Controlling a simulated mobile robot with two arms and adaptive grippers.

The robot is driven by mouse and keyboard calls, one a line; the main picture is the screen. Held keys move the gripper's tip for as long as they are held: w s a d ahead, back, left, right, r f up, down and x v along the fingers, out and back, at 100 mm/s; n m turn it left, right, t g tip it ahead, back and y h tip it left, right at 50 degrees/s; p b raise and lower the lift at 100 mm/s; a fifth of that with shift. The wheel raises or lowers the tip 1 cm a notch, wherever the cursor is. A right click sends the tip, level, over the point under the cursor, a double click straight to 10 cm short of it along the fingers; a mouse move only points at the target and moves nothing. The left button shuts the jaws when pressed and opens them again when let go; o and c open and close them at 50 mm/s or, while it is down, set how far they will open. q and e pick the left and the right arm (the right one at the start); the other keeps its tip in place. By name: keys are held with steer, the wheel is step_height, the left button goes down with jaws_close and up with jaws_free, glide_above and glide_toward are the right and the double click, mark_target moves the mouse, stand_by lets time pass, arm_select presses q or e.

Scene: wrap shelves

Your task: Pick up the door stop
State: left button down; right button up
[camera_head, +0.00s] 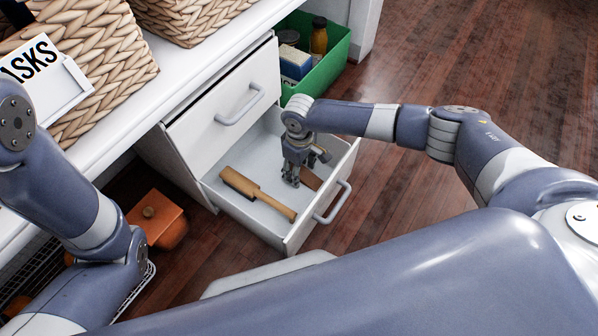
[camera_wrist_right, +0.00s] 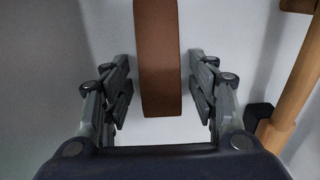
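A brown, narrow, flat-looking piece, which I take to be the door stop (camera_head: 311,179), lies in the open lower drawer (camera_head: 262,222). In the right wrist view the brown door stop (camera_wrist_right: 158,60) runs between the two fingers, with a gap on each side. My right gripper (camera_head: 291,179) reaches down into the drawer, open, and partly hides the door stop in the head view. In the right wrist view my right gripper (camera_wrist_right: 164,85) holds nothing. I cannot tell its exact height above the drawer floor. My left arm is at the left; its gripper is out of view.
A wooden brush-like tool (camera_head: 258,193) lies left of the gripper in the same drawer. A green bin (camera_head: 332,60) with bottles stands at the back. An orange box (camera_head: 157,218) is under the shelf at left.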

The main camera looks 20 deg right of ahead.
steer(key=c, duration=0.8)
steer(key=shift+o, duration=0.2)
